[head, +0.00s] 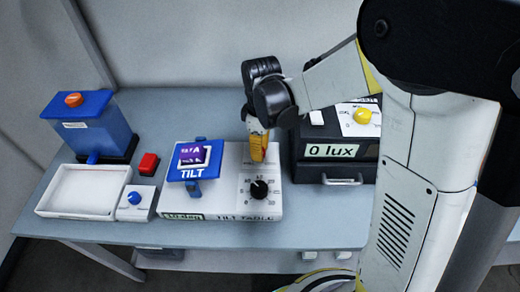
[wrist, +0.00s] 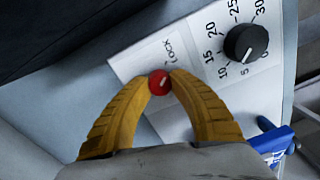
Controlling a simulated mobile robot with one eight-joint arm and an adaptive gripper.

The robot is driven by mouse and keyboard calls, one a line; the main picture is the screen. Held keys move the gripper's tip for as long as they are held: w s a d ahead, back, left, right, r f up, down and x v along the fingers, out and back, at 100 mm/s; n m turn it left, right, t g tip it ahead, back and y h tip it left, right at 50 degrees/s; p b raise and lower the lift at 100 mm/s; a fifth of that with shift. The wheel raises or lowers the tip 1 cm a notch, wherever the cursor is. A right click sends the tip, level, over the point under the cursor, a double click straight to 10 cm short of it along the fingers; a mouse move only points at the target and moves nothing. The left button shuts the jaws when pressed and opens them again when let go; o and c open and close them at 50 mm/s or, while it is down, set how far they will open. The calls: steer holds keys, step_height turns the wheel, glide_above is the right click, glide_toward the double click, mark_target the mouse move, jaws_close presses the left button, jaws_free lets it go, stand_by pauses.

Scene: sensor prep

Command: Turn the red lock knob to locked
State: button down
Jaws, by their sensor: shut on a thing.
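The red lock knob (wrist: 159,83) sits on the white tilt table beside the word LOCK in the wrist view. My gripper (wrist: 160,78) has its yellow fingertips closed on either side of the knob, touching it. In the head view my gripper (head: 258,158) points down at the back right part of the tilt table (head: 222,205), and it hides the red knob there. I cannot tell the knob's angle from its face.
A black dial (head: 259,189) with a printed scale is in front of my gripper. A blue tilt platform (head: 193,162) stands to the left. A black box reading 0 lux (head: 332,151) stands close on the right. A white tray (head: 84,191) lies far left.

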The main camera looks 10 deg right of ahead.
steer(key=shift+n, duration=0.5)
steer(key=c, duration=1.1)
jaws_free()
steer(key=shift+c, duration=0.2)
steer(key=shift+r, duration=0.1)
step_height(320, 180, up, 12)
steer(key=shift+w, duration=0.2)
steer(key=shift+d, duration=0.1)
